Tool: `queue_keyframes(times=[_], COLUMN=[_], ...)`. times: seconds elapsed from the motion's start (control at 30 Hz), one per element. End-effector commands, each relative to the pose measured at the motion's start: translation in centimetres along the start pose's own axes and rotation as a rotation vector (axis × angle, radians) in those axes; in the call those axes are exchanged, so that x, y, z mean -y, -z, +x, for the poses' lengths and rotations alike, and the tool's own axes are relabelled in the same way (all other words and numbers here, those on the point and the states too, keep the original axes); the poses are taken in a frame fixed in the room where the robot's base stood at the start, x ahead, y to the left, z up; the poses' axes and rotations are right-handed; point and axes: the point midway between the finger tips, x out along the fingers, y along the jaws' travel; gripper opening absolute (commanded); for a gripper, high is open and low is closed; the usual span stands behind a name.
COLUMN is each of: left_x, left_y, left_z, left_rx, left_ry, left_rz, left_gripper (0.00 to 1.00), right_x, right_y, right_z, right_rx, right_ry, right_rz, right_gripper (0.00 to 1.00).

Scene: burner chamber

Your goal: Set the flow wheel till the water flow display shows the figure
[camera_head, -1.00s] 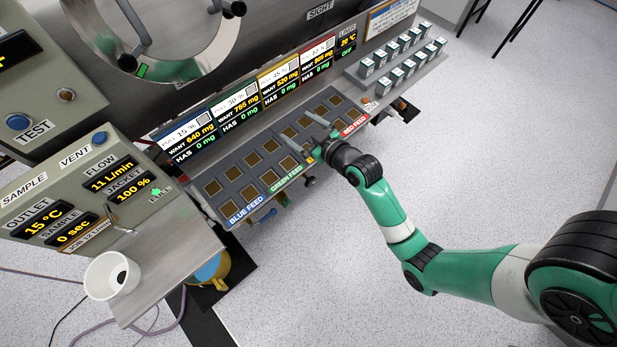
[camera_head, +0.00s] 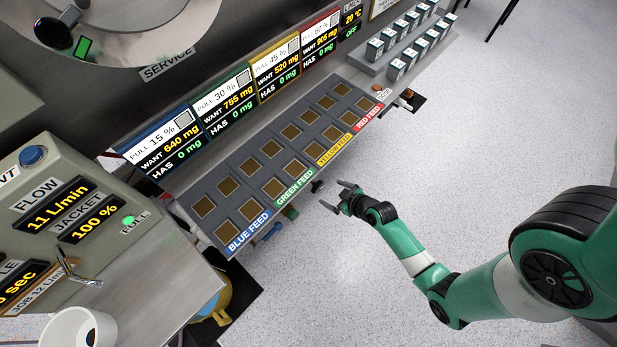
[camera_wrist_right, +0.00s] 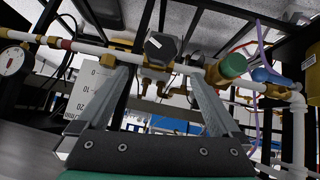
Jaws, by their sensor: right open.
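The flow display (camera_head: 58,217) on the grey panel at the left reads 11 L/min. A job card (camera_head: 38,292) below it seems to read 12 L/min. A black faceted knob (camera_wrist_right: 161,47) sits on the pipework ahead of my right gripper (camera_wrist_right: 155,75), roughly between the open fingers in the wrist view. A green knob (camera_wrist_right: 232,65) is to its right. No label shows which is the flow wheel. In the head view, my right gripper (camera_head: 331,194) is open and empty, just off the feed panel's front edge, near a small black knob (camera_head: 316,186). My left gripper is out of view.
The feed panel (camera_head: 228,162) has rows of square pads. A blue handle (camera_wrist_right: 265,76) and white pipes (camera_wrist_right: 298,130) lie right of the green knob. A gauge (camera_wrist_right: 12,61) is at far left. A white cup (camera_head: 75,328) stands lower left. The floor right of the panel is clear.

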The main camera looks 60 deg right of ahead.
Motion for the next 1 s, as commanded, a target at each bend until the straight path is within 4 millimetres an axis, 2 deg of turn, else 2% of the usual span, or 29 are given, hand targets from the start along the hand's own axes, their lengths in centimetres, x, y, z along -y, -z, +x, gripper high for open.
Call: queue_keyframes(times=[0.17,0.27,0.6,0.7,0.83,1.0], left_x=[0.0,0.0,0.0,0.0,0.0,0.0], left_y=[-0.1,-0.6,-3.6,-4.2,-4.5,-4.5], left_z=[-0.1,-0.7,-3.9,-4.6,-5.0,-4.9], left_rx=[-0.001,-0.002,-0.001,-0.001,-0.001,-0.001], left_ry=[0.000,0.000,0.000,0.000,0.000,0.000], left_rz=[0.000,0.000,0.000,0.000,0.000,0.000], left_gripper=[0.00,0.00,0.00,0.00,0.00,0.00], right_x=[0.0,0.0,0.1,0.1,0.0,0.0], right_y=[-0.2,-0.4,-0.5,-0.5,-0.2,-0.1], right_z=[0.3,1.4,8.8,10.4,11.5,11.6], right_rx=[0.002,0.002,0.001,0.000,0.000,0.002], right_ry=[0.000,0.000,0.000,0.000,0.000,0.000], right_rz=[0.001,0.000,0.000,0.001,0.000,0.001], right_gripper=[1.00,1.00,1.00,1.00,1.00,1.00])
